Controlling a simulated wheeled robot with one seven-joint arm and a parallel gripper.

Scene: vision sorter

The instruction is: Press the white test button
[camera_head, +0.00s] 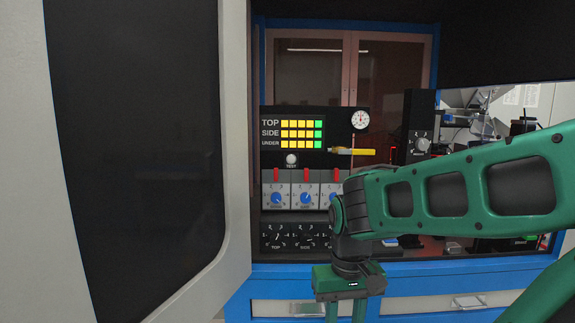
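The white test button (291,159) is a small round knob on the black control panel (265,112), just above the label "TEST". It sits below the rows of yellow and green lights and is in plain view. My gripper (345,314) hangs below my green arm at the bottom centre, lower than the button and to its right. Its two fingers point down and stand apart, with nothing seen between them. The fingertips run to the picture's lower edge. The gripper is apart from the panel's button.
Below the button are red switches (305,174), blue dials (306,197) and black dials (304,240). A yellow-handled tool (352,151) is to its right, below a round gauge (360,119). A large open door (235,150) stands at left.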

